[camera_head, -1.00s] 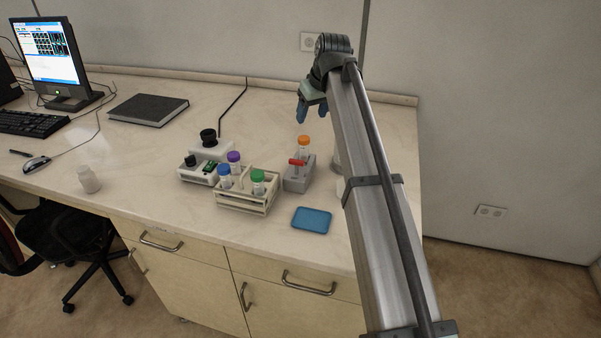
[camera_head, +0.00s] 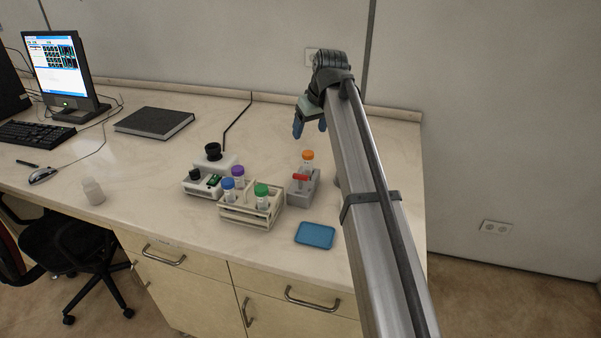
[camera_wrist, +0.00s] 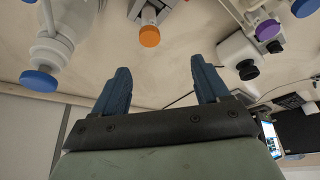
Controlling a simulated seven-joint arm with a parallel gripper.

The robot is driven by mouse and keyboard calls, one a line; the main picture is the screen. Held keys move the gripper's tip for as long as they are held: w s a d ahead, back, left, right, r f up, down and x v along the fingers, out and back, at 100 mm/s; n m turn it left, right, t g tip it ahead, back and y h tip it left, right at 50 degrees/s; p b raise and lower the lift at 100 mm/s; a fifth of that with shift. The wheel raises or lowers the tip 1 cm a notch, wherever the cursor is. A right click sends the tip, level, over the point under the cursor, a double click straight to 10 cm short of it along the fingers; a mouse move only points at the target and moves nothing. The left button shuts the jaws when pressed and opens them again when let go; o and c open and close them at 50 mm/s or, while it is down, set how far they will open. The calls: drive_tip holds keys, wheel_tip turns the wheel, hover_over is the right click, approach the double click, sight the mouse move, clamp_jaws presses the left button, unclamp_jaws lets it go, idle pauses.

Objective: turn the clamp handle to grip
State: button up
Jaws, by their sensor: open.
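The clamp is a grey block (camera_head: 304,188) on the bench with a red handle (camera_head: 300,177) on its front, lying roughly crosswise. An orange-capped tube (camera_head: 308,157) stands upright in it. In the wrist view the orange cap (camera_wrist: 149,36) shows at the top, with part of the grey clamp (camera_wrist: 158,10) behind it; the red handle cannot be made out there. My gripper (camera_head: 310,128) is above the bench, behind the clamp in the head view and apart from it. Its two blue fingers (camera_wrist: 160,85) are spread, with nothing between them.
A cream rack (camera_head: 250,214) with capped tubes stands left of the clamp, with a white device (camera_head: 215,165) behind it. A blue tray (camera_head: 315,235) lies in front. A blue-capped white object (camera_wrist: 45,55) shows left in the wrist view. My arm hides the bench's right part.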

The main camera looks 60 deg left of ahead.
drive_tip(key=s+a+r, duration=0.2)
drive_tip(key=s+a, duration=0.1)
drive_tip(key=s, duration=0.1)
drive_tip(key=m+h, duration=0.5)
drive_tip(key=m, duration=0.4)
hover_over(300, 175)
wheel_tip(300, 175, down, 14)
drive_tip(key=shift+f, duration=0.1)
drive_tip(key=c, duration=1.1)
